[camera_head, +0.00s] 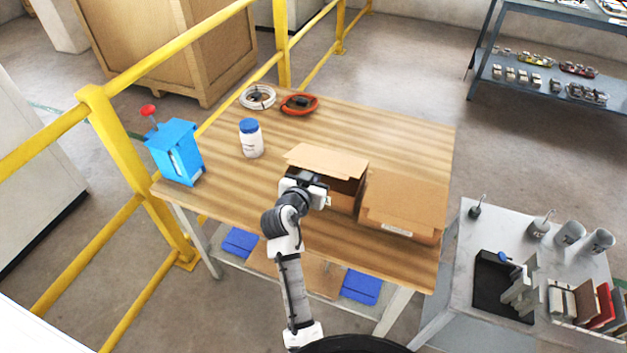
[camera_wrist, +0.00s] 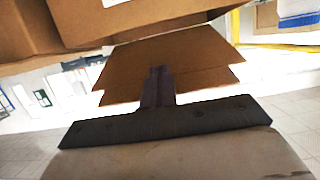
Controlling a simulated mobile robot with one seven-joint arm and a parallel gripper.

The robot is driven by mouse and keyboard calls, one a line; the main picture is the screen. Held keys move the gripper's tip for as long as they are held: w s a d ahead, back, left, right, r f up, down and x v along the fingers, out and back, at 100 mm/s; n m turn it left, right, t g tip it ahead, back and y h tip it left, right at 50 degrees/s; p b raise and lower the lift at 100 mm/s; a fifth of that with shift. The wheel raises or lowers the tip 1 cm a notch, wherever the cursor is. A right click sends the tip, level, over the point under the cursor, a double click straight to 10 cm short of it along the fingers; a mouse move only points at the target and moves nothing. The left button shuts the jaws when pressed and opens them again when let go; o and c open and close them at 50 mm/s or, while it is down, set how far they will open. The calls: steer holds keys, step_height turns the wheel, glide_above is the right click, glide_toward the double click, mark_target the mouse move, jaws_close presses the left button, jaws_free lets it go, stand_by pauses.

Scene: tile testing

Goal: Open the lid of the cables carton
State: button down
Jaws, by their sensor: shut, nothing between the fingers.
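Two brown cartons stand side by side on the wooden table in the head view. The left carton (camera_head: 346,197) has its lid flap (camera_head: 327,160) raised, with a dark gap under it. The right carton (camera_head: 405,200) looks closed on top. I cannot read which one is marked for cables. My gripper (camera_head: 318,181) is at the near left side of the left carton, just below the flap. In the wrist view its fingers (camera_wrist: 158,73) are shut and empty, in front of the brown flap (camera_wrist: 200,60). Whether they touch it is unclear.
On the table (camera_head: 210,190) stand a white bottle with a blue cap (camera_head: 251,140), a blue box with a red knob (camera_head: 175,152), a white cable coil (camera_head: 257,97) and a red one (camera_head: 299,104). Yellow railing (camera_head: 120,160) runs along the left. A grey side table (camera_head: 465,290) stands right.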

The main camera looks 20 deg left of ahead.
mark_target(318, 169)
stand_by(0.3)
steer(key=shift+w+r+p, duration=0.6)
steer(key=shift+w+r, duration=0.35)
steer(key=shift+r, duration=0.4)
steer(key=shift+w+r+p, duration=0.6)
steer(key=shift+w+r, duration=0.15)
steer(key=shift+r, duration=0.35)
steer(key=shift+w, duration=0.1)
steer(key=shift+w+r+p, duration=0.45)
steer(key=shift+w+r, duration=0.6)
steer(key=shift+r, duration=0.05)
steer(key=shift+w, duration=0.1)
